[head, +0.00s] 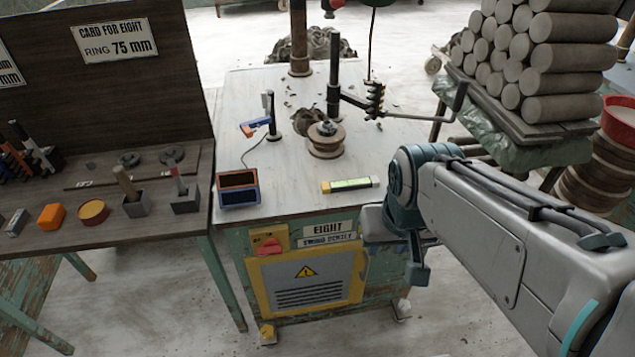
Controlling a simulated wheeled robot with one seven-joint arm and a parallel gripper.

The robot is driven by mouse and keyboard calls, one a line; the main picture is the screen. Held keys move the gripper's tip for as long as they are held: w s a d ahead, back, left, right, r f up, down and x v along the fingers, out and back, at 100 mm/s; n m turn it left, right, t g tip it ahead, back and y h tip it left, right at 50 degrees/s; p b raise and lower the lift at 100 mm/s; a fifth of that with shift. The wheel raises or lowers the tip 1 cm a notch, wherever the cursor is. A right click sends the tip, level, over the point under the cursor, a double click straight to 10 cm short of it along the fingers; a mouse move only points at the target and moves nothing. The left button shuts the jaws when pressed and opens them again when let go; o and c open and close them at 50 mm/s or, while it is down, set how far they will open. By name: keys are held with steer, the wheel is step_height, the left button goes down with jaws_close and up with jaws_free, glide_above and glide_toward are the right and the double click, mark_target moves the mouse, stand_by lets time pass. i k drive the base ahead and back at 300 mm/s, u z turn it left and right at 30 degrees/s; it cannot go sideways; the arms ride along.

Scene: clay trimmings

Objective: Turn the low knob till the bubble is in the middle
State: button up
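A red knob (268,247) sits on a yellow plate on the machine's front, upper left. Low down, a yellow knob-like foot (267,332) is at the front left corner and a pale one (402,309) at the front right. My gripper (418,272) hangs by the machine's right front side, apart from the red knob and the yellow foot. Its fingers are mostly hidden, so its opening cannot be told.
The machine top (300,195) holds a dark orange-edged box (238,189), a wheel on a post (326,140) and a crank arm (420,118). A tool bench (110,235) stands left. Stacked clay rolls (565,55) are at right. Floor in front is clear.

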mark_target(267, 331)
steer(key=u, duration=2.15)
steer(key=i, duration=0.4)
steer(key=z, duration=0.85)
